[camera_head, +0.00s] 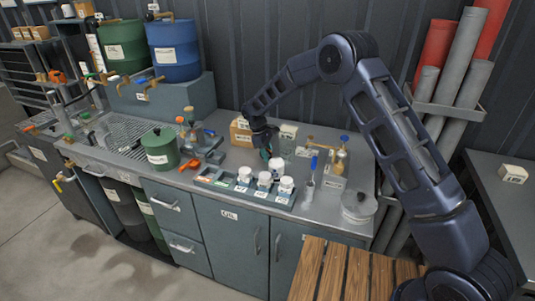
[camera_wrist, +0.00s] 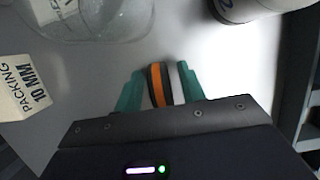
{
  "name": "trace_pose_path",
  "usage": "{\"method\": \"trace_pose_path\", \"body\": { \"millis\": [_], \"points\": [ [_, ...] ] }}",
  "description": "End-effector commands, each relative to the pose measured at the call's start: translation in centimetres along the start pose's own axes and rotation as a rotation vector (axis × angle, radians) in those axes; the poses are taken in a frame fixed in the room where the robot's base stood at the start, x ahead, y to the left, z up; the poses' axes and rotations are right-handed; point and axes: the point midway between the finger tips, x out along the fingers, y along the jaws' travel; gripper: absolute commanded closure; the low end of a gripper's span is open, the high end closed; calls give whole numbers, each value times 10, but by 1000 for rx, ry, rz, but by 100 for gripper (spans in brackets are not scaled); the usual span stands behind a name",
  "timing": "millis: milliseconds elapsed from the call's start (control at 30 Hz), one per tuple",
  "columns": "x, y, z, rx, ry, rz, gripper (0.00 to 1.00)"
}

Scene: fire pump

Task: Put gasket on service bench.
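My gripper (camera_head: 266,153) is low over the grey-topped workbench (camera_head: 225,160), among the items at its middle back. In the wrist view its teal fingers (camera_wrist: 161,88) are closed on the two sides of a banded orange, black and white piece (camera_wrist: 158,84), which I take to be the gasket. It stands on edge between the fingers. The pale bench surface shows just beyond it, and I cannot tell whether it touches. The gasket cannot be made out in the head view. No label names the service bench; the workbench seems to be it.
A white packing box (camera_wrist: 22,88) and a clear glass vessel (camera_wrist: 98,15) are close by. White-lidded jars (camera_head: 264,180) stand in a tray in front. A green pot (camera_head: 160,148) is further left. Another grey table (camera_head: 490,185) is at right, mostly bare.

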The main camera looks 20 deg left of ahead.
Motion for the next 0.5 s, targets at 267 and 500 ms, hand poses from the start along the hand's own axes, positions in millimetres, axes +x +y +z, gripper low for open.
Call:
{"method": "trace_pose_path", "body": {
  "millis": [267, 500],
  "points": [
    [-2, 0, 0, 0, 0, 0, 61],
    [-29, 1, 0, 1, 4, 2, 61]
  ]
}}
